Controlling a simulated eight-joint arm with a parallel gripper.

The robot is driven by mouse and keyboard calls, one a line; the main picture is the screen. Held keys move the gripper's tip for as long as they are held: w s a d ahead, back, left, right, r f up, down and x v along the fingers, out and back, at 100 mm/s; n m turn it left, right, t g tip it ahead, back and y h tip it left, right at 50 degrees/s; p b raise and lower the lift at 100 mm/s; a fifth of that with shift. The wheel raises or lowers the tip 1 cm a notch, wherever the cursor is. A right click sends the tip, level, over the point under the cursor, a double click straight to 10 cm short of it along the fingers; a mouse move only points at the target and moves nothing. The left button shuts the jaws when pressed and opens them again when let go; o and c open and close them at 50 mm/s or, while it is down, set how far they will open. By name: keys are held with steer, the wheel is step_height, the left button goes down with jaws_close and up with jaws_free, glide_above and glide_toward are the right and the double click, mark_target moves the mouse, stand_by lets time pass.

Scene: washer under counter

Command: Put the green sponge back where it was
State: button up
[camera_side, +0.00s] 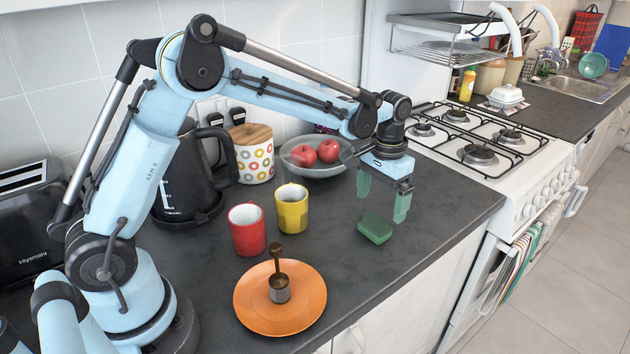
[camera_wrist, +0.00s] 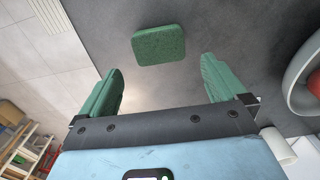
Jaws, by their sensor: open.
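The green sponge (camera_side: 375,228) lies flat on the dark counter, near its front edge and left of the stove. My gripper (camera_side: 382,205) is open and empty above the counter, its two green fingers pointing down close to the sponge. In the wrist view the sponge (camera_wrist: 158,45) lies beyond the fingertips, roughly between the lines of the two spread fingers, and nothing touches it. The wrist view shows my gripper (camera_wrist: 158,82) with a wide gap between its fingers.
A yellow mug (camera_side: 292,212) and a red mug (camera_side: 247,230) stand left of the sponge. An orange plate (camera_side: 305,300) with a brown-handled tool (camera_side: 279,280) lies in front. A bowl of red apples (camera_side: 318,165) stands behind. The stove (camera_side: 500,185) is to the right.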

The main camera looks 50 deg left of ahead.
mark_target(377, 222)
steer(key=s+a+r+t, duration=0.2)
steer(key=s+r+t, duration=0.1)
steer(key=s+r, duration=0.7)
steer(key=s+f+t, duration=0.2)
steer(key=s+t, duration=0.2)
steer(key=s, duration=0.4)
steer(key=shift+s+a+f, duration=0.25)
steer(key=shift+s+a, duration=0.15)
stand_by(1.0)
